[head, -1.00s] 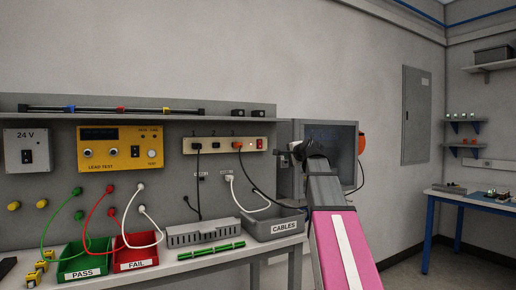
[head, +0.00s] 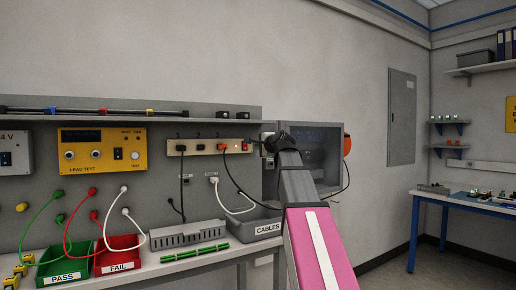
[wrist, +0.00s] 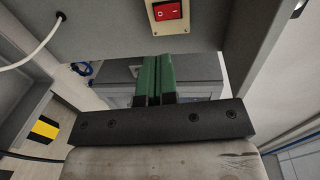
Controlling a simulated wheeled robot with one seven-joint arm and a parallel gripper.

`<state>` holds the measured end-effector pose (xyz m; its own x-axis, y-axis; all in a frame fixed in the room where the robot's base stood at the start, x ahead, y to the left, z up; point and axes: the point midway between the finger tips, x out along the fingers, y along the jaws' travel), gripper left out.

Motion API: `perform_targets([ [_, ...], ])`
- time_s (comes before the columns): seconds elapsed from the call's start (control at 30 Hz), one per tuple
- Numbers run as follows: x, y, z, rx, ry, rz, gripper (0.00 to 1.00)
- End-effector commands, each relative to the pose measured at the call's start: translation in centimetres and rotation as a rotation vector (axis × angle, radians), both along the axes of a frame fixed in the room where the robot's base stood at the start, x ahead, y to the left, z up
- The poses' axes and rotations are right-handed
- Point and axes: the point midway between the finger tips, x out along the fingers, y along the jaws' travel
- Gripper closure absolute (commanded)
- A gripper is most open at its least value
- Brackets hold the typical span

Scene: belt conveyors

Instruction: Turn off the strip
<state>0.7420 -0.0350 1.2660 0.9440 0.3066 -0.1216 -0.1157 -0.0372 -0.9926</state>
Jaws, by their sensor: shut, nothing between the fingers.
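The power strip (head: 205,148) is a long cream bar on the grey back panel, with plugs in it. Its red rocker switch (head: 245,146) is at its right end. In the wrist view the red switch (wrist: 168,11) shows close up at the top edge, partly cut off. My gripper (head: 268,146) is just right of the strip's end in the head view; its fingertips are hard to make out there. In the wrist view my gripper's green fingers (wrist: 165,60) are shut and empty, below the switch in the picture, with no visible contact.
A grey open-fronted cabinet (head: 334,136) stands right behind my arm. Below are a CABLES bin (head: 267,229), a green PASS bin (head: 62,279) and a red FAIL bin (head: 120,267).

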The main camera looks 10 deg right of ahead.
Motion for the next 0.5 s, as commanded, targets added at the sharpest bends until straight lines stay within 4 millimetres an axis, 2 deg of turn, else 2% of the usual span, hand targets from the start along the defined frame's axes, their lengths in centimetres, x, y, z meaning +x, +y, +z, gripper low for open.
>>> perform_targets([
  [0.03,1.2,0.3,0.0,-0.001,0.002,0.001,1.0],
  [0.2,4.3,1.3,-0.4,-0.001,0.002,0.001,1.0],
  [0.5,9.0,2.9,-1.0,0.0,0.002,0.002,1.0],
])
